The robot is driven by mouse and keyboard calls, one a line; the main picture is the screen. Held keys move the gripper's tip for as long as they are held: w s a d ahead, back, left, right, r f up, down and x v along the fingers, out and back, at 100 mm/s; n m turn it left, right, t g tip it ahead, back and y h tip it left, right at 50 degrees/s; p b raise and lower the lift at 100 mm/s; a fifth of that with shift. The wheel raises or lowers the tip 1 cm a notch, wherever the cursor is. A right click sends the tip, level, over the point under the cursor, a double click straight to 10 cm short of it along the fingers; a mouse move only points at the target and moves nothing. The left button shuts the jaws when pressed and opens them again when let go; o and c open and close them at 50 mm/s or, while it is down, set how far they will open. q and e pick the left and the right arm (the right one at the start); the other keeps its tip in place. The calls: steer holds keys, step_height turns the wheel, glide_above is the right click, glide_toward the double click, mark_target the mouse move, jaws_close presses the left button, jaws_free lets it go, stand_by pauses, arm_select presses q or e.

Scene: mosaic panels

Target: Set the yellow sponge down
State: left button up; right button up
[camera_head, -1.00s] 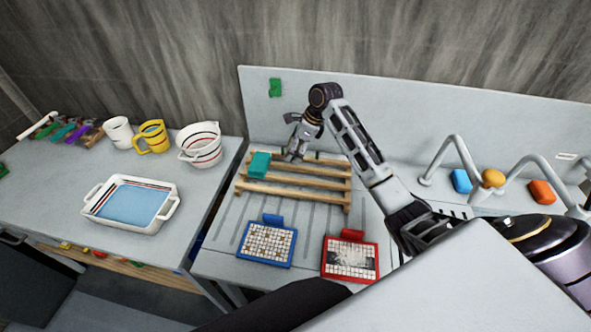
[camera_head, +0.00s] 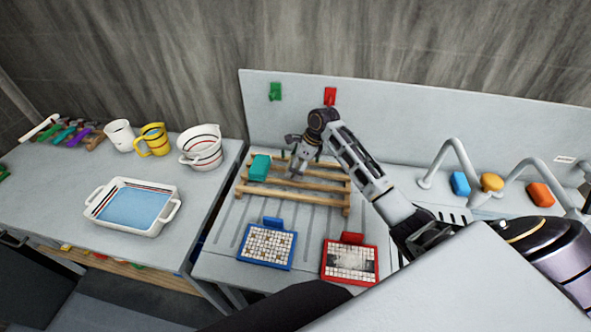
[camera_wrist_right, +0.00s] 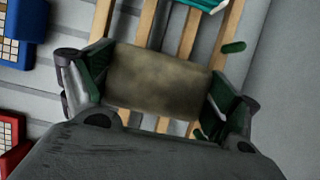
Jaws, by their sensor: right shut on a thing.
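My right gripper (camera_head: 295,166) is over the wooden slatted rack (camera_head: 290,190) at the back of the counter. The right wrist view shows its green-padded fingers shut on a dull yellow-brown, mottled block (camera_wrist_right: 160,80), which I take to be the yellow sponge. Slats of the rack pass beneath it; I cannot tell whether it touches them. In the head view the gripper largely hides the block. A teal block (camera_head: 260,167) sits at the rack's left end, beside the gripper. My left gripper is not in view.
Blue-framed (camera_head: 266,262) and red-framed (camera_head: 368,280) mosaic panels lie in front of the rack. Blue (camera_head: 460,184), yellow-orange (camera_head: 491,182) and orange (camera_head: 541,195) blocks stand by the taps at right. A white tray (camera_head: 150,225), mugs and a bowl (camera_head: 203,158) occupy the left counter.

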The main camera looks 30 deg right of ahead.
steer(key=shift+f, duration=1.25)
steer(key=shift+f, duration=0.1)
steer(key=o, duration=0.7)
steer(key=b+v, duration=0.1)
steer(key=v, duration=1.1)
